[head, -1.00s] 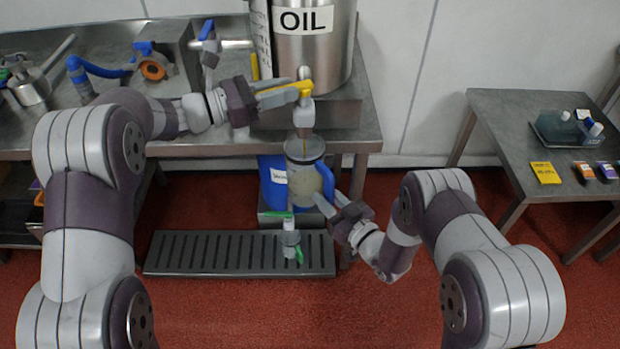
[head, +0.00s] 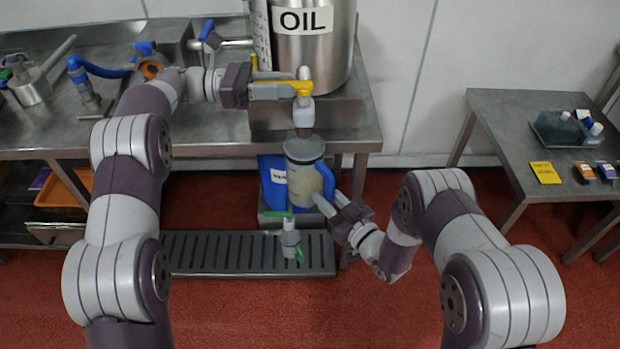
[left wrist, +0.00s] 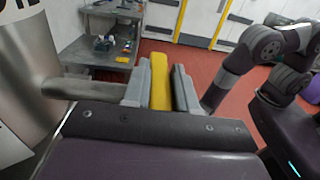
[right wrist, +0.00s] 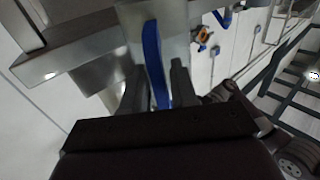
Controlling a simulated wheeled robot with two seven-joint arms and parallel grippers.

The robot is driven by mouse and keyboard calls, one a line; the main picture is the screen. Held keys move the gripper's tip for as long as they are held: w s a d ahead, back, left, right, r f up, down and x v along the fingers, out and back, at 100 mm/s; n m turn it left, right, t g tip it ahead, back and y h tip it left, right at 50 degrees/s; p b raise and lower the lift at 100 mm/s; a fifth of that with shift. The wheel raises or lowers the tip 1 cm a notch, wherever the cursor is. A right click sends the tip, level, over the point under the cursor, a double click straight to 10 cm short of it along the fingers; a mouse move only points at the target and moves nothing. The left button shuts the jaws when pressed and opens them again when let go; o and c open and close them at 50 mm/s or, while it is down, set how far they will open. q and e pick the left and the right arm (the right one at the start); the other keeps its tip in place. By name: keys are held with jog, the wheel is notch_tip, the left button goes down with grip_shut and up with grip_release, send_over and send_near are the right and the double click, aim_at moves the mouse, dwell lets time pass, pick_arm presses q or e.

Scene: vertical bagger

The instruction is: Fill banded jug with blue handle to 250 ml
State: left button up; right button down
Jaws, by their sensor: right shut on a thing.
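The jug (head: 303,180) has a grey upper band, a see-through body with pale yellowish contents, and a blue handle (head: 328,183). It hangs upright under the tap spout (head: 304,118) of the steel OIL tank (head: 305,55). My right gripper (head: 325,202) is shut on the blue handle, which also shows between its fingers in the right wrist view (right wrist: 154,60). The tap's yellow lever (head: 302,89) points left. My left gripper (head: 268,91) is around the lever with its fingers apart, one on each side (left wrist: 160,85). The liquid level and markings are too small to read.
A blue container (head: 272,185) stands behind the jug. The steel bench (head: 215,145) holds a blue hose (head: 95,68). A side table (head: 520,115) at right holds a tray and small items.

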pick_arm(q)
jog(key=o, duration=0.5)
jog(key=shift+o, duration=0.3)
jog(key=shift+w, duration=0.15)
pick_arm(e)
jog(key=shift+w, duration=0.15)
pick_arm(q)
jog(key=shift+w+a, duration=0.1)
jog(key=shift+a, duration=2.4)
jog(key=shift+a, duration=0.1)
jog(key=a, duration=0.7)
jog(key=shift+w+a, duration=0.15)
jog(key=shift+w, duration=0.05)
